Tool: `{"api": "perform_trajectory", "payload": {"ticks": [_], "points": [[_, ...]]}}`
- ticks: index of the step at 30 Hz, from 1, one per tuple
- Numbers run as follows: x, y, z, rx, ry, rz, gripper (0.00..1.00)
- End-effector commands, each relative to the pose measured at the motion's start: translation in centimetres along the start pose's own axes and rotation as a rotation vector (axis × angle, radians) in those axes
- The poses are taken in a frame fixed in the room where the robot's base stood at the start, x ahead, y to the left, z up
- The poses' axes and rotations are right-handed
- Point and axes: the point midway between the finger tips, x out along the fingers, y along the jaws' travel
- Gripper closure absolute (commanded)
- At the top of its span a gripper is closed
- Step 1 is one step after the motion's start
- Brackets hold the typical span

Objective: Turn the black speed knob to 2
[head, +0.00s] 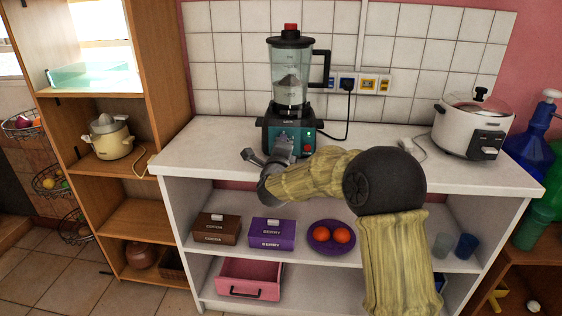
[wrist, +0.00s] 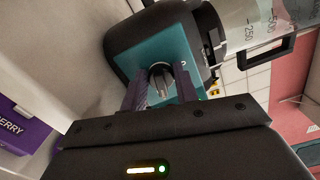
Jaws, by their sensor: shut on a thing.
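The blender (head: 291,85) stands on the white counter against the tiled wall, with a clear jar, a black handle and a red-topped lid. Its black base has a teal front panel (wrist: 190,52) with small red and green lights at the right in the head view. The black speed knob (wrist: 161,75) sits on this panel between my fingers in the wrist view. The panel's numbers and the knob's setting cannot be read.
A white rice cooker (head: 474,122) stands at the counter's right end. A black cord (head: 346,110) runs from the blender to a wall socket. Brown and purple boxes and a purple plate (head: 316,246) of red-orange fruit are on the shelf below. The counter left of the blender is clear.

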Motion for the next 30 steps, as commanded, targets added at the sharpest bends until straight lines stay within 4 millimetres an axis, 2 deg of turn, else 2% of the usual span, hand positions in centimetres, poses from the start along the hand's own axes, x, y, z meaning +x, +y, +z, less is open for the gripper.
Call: {"api": "perform_trajectory", "payload": {"ticks": [1, 12, 29, 30], "points": [[0.02, 0.69, -0.32, 0.042, 0.002, 0.001, 0.93], [0.01, 0.23, -0.2, 0.254, 0.002, 0.002, 0.93], [0.02, 0.05, -0.13, 0.294, 0.003, 0.005, 0.93], [0.02, 0.05, -0.13, 0.294, 0.003, 0.005, 0.64]]}}
